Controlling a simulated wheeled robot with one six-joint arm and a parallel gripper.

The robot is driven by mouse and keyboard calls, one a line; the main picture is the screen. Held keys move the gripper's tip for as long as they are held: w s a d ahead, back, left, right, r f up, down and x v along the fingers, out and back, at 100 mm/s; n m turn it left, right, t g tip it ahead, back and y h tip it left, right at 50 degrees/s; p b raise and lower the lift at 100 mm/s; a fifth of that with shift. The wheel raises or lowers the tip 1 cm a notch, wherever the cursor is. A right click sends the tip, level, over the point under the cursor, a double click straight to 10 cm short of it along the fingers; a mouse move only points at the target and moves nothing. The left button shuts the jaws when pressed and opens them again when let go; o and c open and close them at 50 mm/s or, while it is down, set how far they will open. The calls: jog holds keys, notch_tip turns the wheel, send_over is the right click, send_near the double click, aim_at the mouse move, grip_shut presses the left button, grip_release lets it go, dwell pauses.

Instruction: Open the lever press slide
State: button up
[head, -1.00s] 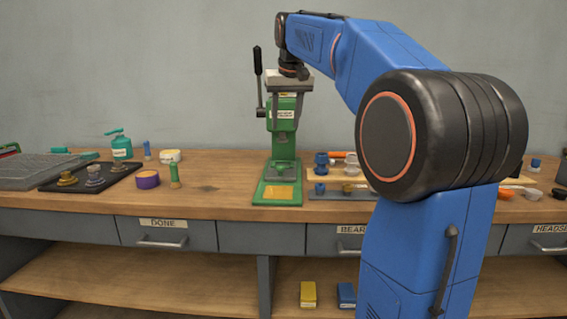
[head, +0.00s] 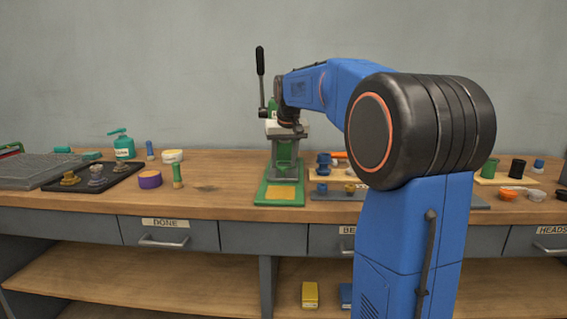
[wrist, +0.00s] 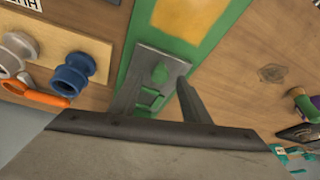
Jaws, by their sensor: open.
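The green lever press (head: 265,190) stands on the bench, its black-handled lever (head: 260,62) upright at its left. My gripper (head: 286,160) is in front of the press column, fingers pointing down, and hides much of it. In the wrist view, my open gripper (wrist: 161,80) has its fingers on either side of a small green raised part (wrist: 160,73) on a grey plate (wrist: 178,66) of the press. Nothing is held. I cannot tell whether the fingers touch it. A yellow pad (wrist: 190,15) lies on the green base in front.
Blue spools (head: 323,160) and orange parts stand close to the right of the press. A purple cup (head: 149,180) and a green peg (head: 177,176) stand to its left. A black tray (head: 110,177) with knobs is farther left. Bare bench lies between the peg and the press.

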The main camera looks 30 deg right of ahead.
jog(key=shift+w+f, duration=0.2)
jog(key=shift+f, duration=0.35)
grip_shut()
jog(key=s+a, duration=0.2)
jog(key=s, duration=0.2)
jog(key=s+a, duration=0.3)
jog(key=s, duration=0.1)
jog(key=s+a, duration=0.3)
jog(key=s, duration=0.1)
jog(key=shift+s+a, duration=0.15)
jog(key=shift+s, duration=0.1)
grip_release()
